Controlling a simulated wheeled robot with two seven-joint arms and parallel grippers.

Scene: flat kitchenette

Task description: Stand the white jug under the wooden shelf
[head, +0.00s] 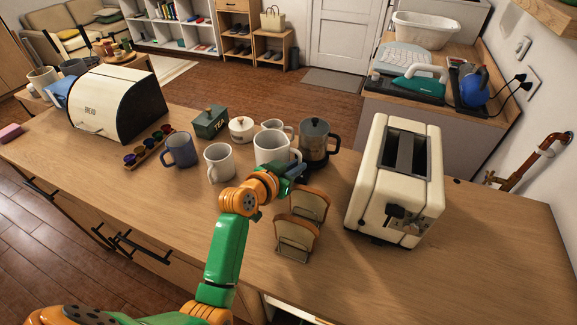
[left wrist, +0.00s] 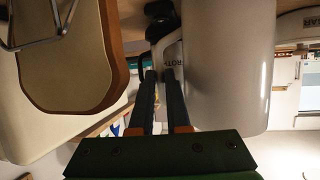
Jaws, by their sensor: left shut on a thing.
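The white jug (head: 272,148) stands among the mugs near the counter's back edge, apparently upright. Its handle side faces my left gripper (head: 296,169). In the left wrist view the jug's pale wall (left wrist: 230,60) fills the right side, and the two fingers of my left gripper (left wrist: 162,78) are close together at its handle. The gripper is shut on the jug's handle; the exact contact is partly hidden. The wooden shelf (head: 552,12) shows only as an edge on the wall at the top right. My right gripper is not in view.
A toast rack (head: 296,240) with bread slices is close beside my arm. A coffee press (head: 316,142) stands just right of the jug, and a cream toaster (head: 400,180) farther right. A white mug (head: 219,162) and a blue mug (head: 178,150) are left. The counter's right end is clear.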

